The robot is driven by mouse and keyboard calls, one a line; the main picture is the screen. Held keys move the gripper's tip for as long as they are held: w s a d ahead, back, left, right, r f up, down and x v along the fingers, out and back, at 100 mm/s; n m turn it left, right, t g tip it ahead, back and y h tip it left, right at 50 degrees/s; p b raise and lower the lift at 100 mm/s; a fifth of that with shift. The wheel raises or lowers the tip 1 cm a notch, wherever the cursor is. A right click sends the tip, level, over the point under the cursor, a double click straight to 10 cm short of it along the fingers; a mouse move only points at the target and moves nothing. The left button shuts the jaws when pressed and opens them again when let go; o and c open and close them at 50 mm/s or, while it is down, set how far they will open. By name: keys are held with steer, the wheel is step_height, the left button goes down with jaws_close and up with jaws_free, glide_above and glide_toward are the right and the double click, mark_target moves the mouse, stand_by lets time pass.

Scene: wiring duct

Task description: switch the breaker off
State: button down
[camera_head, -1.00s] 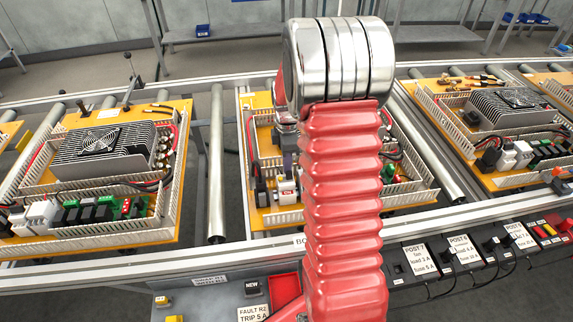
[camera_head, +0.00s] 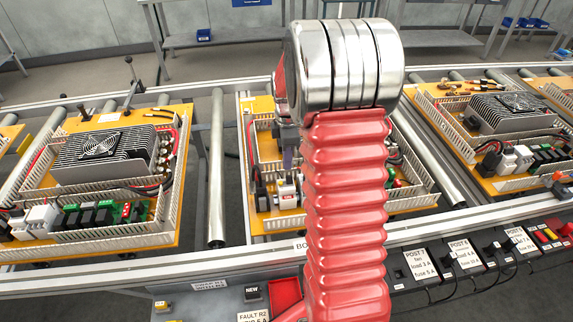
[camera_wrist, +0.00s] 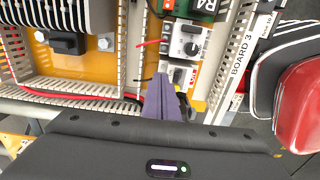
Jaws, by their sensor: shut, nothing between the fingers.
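My gripper (camera_wrist: 164,82) is shut and empty, its purple-grey fingers pressed together over the middle board. In the wrist view the fingertips are beside a white module (camera_wrist: 181,74), which looks like the breaker, and partly overlap its near end. I cannot tell whether they touch it. Its lever position is too small to read. Another white module with a dark round knob (camera_wrist: 190,49) sits just beyond it, next to the green relay marked R4 (camera_wrist: 205,6). In the head view the fingers (camera_head: 287,163) show just left of my red arm, above the white modules (camera_head: 286,192).
Slotted duct walls (camera_wrist: 122,45) stand close around the modules, with red wires nearby. A finned heatsink (camera_wrist: 75,15) is on the same board. Other boards lie on the roller conveyor to the left (camera_head: 100,235) and right (camera_head: 505,185). My arm hides much of the middle board.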

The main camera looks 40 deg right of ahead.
mark_target(289, 176)
step_height(289, 176, up, 3)
steer(key=shift+r, duration=0.2)
stand_by(0.8)
steer(key=s+m, duration=0.1)
steer(key=m, duration=0.1)
steer(key=a+f+m, duration=0.1)
steer(key=m, duration=0.1)
steer(key=s+m, duration=0.1)
steer(key=m, duration=0.1)
steer(key=shift+s+a+f, duration=0.2)
steer(key=shift+s+a, duration=0.05)
steer(key=shift+s, duration=0.05)
steer(key=s+a+r+m+t, duration=0.2)
steer(key=s+a+r+m, duration=0.1)
steer(key=s+a+r, duration=0.5)
steer(key=s+a+r+m+t, duration=0.3)
steer(key=s+a+r, duration=0.5)
steer(key=a, duration=0.7)
steer(key=shift+s+m+t, duration=0.3)
steer(key=shift+s+m, duration=0.1)
steer(key=shift+s, duration=0.45)
